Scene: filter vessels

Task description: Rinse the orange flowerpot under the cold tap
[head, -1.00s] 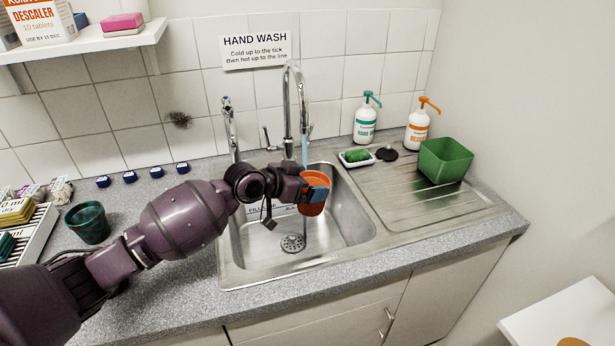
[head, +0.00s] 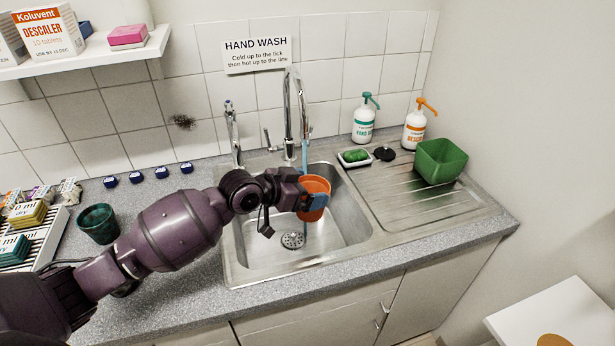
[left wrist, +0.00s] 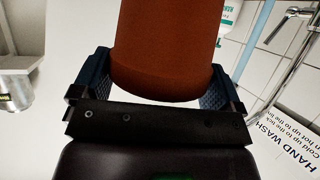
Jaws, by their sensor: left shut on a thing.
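The orange flowerpot (head: 316,187) is held over the sink by my left gripper (head: 312,200), which is shut on it. The left wrist view shows the flowerpot (left wrist: 168,45) between the two blue finger pads (left wrist: 150,90). A blue-tinted stream of water (head: 304,155) falls from the tall curved tap (head: 289,110) and meets the pot's rim area. The pot's inside is mostly hidden. A second, slimmer tap (head: 232,135) stands to the left with no water visible. My right gripper is not in view.
The steel sink (head: 255,262) has a ridged drainer (head: 400,215) on its right, holding a green container (head: 441,160). A soap dish with a green sponge (head: 356,157) and two pump bottles (head: 364,124) stand behind. A dark green pot (head: 98,224) stands left of the sink.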

